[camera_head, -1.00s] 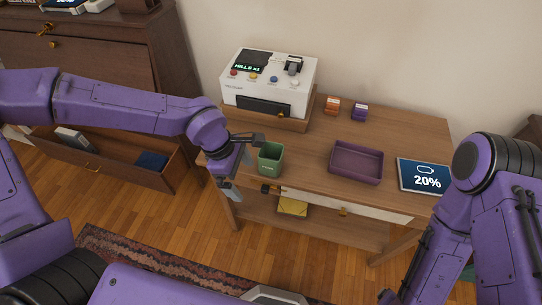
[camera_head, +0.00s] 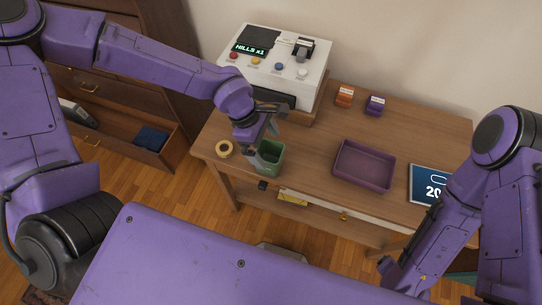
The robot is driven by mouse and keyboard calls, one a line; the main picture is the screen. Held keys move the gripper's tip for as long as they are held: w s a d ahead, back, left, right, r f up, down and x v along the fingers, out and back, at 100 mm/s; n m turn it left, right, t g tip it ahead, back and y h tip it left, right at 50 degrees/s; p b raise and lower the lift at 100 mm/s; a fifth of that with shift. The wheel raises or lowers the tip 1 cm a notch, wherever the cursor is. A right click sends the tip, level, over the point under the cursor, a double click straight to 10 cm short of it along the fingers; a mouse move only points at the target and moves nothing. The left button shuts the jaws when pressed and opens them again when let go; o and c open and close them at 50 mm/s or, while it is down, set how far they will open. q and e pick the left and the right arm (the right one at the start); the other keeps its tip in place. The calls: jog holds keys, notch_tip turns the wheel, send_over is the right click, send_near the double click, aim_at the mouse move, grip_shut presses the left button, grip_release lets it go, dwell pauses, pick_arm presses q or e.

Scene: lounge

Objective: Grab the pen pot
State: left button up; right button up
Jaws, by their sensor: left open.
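The pen pot (camera_head: 270,162), a small green square cup, stands upright on the wooden table near its front left edge. It looks empty. My left gripper (camera_head: 262,140) is open and points down at the pot, at its back left rim. One finger overlaps the pot's left side in the picture, and I cannot tell whether it touches. My right arm is at the right, but its gripper fingers are not clearly seen.
A roll of tape (camera_head: 224,149) lies left of the pot. A white machine (camera_head: 272,66) stands behind. A purple tray (camera_head: 363,166), a tablet (camera_head: 428,184), an orange box (camera_head: 344,96) and a purple box (camera_head: 375,105) are to the right. A drawer (camera_head: 150,147) stands open at left.

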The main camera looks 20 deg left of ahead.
pick_arm(q)
send_over(272, 154)
jog(key=s+d, duration=0.1)
jog(key=s, duration=0.2)
notch_tip(272, 154, down, 6)
jog(key=shift+s+r+p, duration=0.1)
jog(key=shift+r+p, duration=0.15)
jog(key=shift+p, duration=0.15)
jog(key=c, duration=1.1)
